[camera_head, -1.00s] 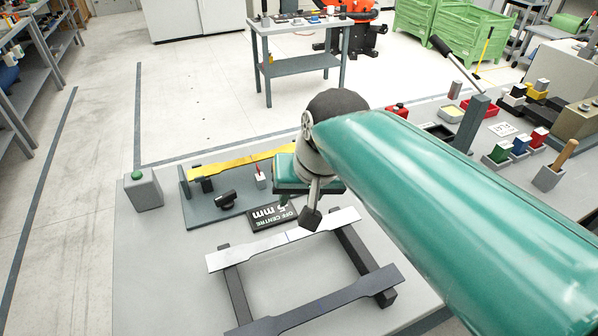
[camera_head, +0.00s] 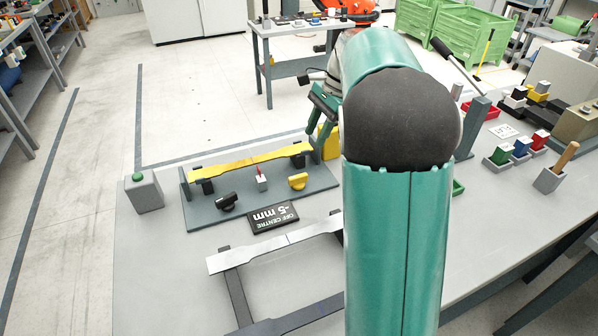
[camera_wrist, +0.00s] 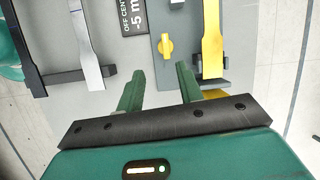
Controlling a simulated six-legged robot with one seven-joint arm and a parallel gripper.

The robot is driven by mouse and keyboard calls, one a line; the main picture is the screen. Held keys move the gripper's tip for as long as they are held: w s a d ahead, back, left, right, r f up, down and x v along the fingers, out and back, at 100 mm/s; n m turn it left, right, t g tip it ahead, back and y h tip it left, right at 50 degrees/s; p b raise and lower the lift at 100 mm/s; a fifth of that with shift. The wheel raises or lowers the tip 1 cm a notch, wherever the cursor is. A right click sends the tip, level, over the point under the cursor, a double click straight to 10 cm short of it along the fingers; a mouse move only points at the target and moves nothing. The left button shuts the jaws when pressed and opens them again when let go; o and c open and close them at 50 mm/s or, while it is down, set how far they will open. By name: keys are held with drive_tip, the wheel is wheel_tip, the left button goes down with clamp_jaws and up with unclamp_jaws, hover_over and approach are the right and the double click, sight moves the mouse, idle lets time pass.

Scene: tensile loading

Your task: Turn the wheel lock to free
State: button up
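A grey fixture plate (camera_head: 230,212) holds a long yellow bar (camera_head: 250,159) across supports. A yellow knob (camera_head: 298,181) and a black knob (camera_head: 226,201) sit on the plate; I cannot tell for sure which part is the wheel lock. The yellow knob shows in the wrist view (camera_wrist: 166,45), its grip bar roughly along the picture's height. A yellow block (camera_head: 328,142) stands at the plate's right end, partly hidden by my arm. My gripper (camera_head: 318,102) is above that end. In the wrist view its two green fingers (camera_wrist: 158,82) are apart, with nothing between them.
An "OFF CENTRE -5 mm" sign (camera_head: 273,217) lies in front of the plate. A rack with grey bars (camera_head: 275,248) is nearer. A box with a green button (camera_head: 144,193) stands left. Coloured blocks (camera_head: 520,147) stand right.

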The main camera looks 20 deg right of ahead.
sight(299, 176)
drive_tip(key=shift+m, duration=0.6)
drive_tip(key=x, duration=0.4)
drive_tip(key=d+x, duration=0.1)
drive_tip(key=x, duration=0.4)
drive_tip(key=w+x, duration=0.1)
drive_tip(key=x, duration=0.4)
drive_tip(key=shift+w+f, duration=0.15)
drive_tip(key=shift+f, duration=0.3)
clamp_jaws()
